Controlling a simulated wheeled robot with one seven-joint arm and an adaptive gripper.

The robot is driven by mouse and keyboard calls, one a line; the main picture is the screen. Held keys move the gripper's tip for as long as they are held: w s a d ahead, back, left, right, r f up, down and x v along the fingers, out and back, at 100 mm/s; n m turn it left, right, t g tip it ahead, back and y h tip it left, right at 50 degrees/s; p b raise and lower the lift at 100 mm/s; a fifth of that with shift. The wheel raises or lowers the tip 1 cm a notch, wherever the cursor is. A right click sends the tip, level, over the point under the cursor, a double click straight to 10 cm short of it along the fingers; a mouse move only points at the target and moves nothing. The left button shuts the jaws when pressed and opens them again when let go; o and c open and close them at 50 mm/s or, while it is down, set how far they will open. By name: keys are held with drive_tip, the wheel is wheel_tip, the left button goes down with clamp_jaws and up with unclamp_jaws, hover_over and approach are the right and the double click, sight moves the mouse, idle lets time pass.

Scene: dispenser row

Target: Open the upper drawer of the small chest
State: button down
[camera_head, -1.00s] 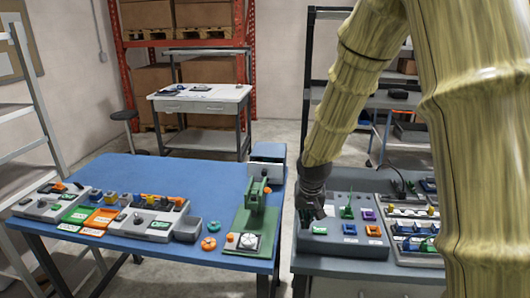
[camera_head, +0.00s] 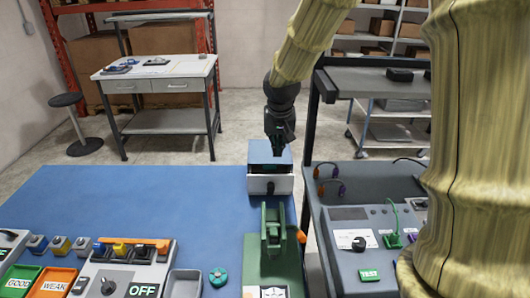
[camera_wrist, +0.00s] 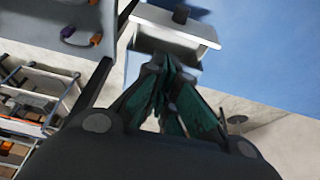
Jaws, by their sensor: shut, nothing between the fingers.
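The small chest (camera_head: 257,153) stands at the far right corner of the blue table. It has a blue top and a white drawer front (camera_head: 256,186) with a dark handle (camera_head: 270,188). A dark band lies between the top and this front; I cannot tell how far the drawer stands out. My gripper (camera_head: 281,149) points down over the chest top and is shut and empty. I cannot tell whether it touches the chest. In the wrist view the shut fingers (camera_wrist: 167,66) lie close to the chest's pale edge (camera_wrist: 172,36), with the dark handle (camera_wrist: 180,14) beyond.
The green press (camera_head: 272,245) stands in front of the chest. A grey bench (camera_head: 335,220) with a control panel and hanging cables adjoins on the right, beside a dark upright post. The blue table (camera_head: 130,200) is clear left of the chest. A white workbench (camera_head: 155,72) stands behind.

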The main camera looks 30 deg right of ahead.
sight(278, 164)
drive_tip(key=shift+s+p+x, duration=0.2)
drive_tip(key=shift+p+x, duration=0.9)
drive_tip(key=shift+x, duration=3.55)
drive_tip(key=shift+s, duration=0.15)
drive_tip(key=shift+f, duration=0.1)
drive_tip(key=shift+a, duration=0.1)
